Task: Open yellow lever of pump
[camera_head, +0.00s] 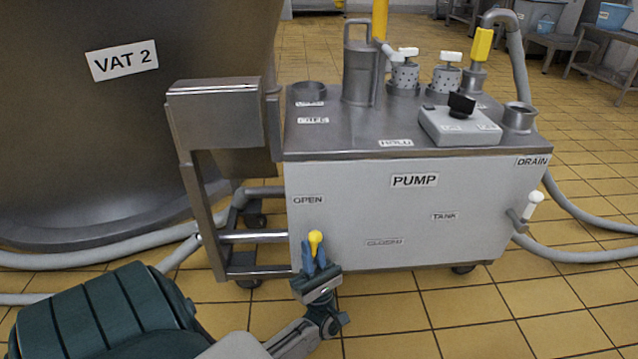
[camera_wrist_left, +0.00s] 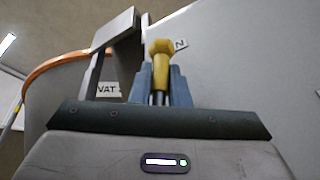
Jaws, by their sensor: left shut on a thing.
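The pump (camera_head: 400,190) is a grey cart with labels PUMP, OPEN, CLOSED, TANK and DRAIN. Its yellow lever (camera_head: 315,238) is on the lower left of the front panel, below the OPEN label (camera_head: 308,200). My left gripper (camera_head: 315,260) is shut on the lever, with its blue fingers on both sides just below the yellow knob. In the left wrist view the yellow lever (camera_wrist_left: 160,62) stands between the fingers (camera_wrist_left: 160,88), pointing up. The lever's base is hidden behind the gripper. My right gripper is not in view.
The VAT 2 tank (camera_head: 100,130) stands on the left. A metal bracket (camera_head: 215,105) juts from the pump's left side. Hoses run along the floor at left and right. A white-handled drain valve (camera_head: 534,200) is at the pump's right. Tiled floor in front is free.

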